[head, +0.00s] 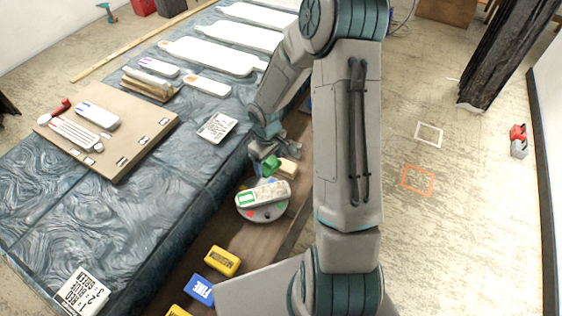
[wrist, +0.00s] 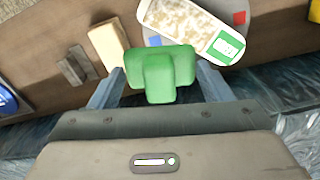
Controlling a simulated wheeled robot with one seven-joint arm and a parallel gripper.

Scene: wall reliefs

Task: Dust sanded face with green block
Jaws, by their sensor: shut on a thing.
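My gripper (head: 266,150) is shut on the green block (wrist: 158,74), which sits between the two fingers in the wrist view. In the head view the green block (head: 271,165) hangs just beyond the white relief piece. This oblong piece (head: 268,192) has a speckled, dusty-looking face and a green-framed label at its left end. It lies on a round grey turntable (head: 262,214) with coloured marks. In the wrist view the speckled face (wrist: 186,20) is just above the block in the picture; I cannot tell whether they touch.
A tan block (head: 288,168) stands beside the turntable on the brown plank. Yellow (head: 222,261) and blue (head: 200,290) labelled blocks lie nearer. Left is a sheet-covered table (head: 155,215) with a board (head: 150,120), a printed card (head: 217,127) and several white oblong panels (head: 207,55).

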